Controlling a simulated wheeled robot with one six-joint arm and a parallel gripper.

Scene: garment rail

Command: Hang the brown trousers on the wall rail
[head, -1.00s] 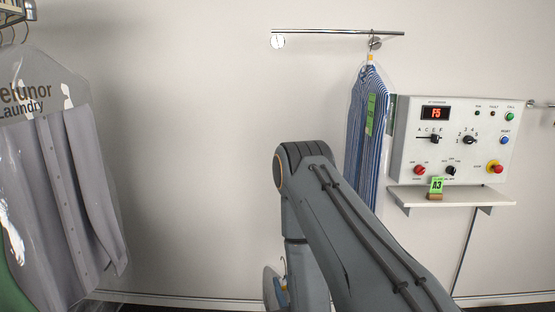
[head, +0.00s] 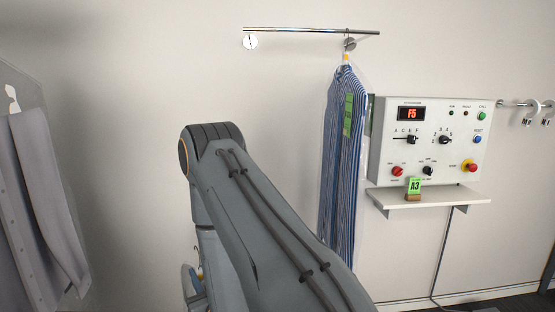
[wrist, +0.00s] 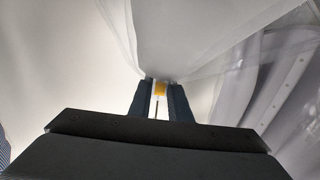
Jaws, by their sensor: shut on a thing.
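The wall rail (head: 300,30) is a short chrome bar at the upper middle of the head view. A blue-striped garment (head: 343,160) in a clear cover hangs at its right end; the rest of the bar is empty. A pale, see-through cover (wrist: 200,40) spreads beyond the fingers. No brown cloth shows, so I cannot see the trousers. In the head view my arm hides the gripper.
A grey shirt (head: 42,190) in a clear cover hangs at the left edge. Right of the striped garment are a control panel (head: 437,110) and a shelf (head: 425,200) with a green A3 tag (head: 414,187). The wall below the rail's left part is clear.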

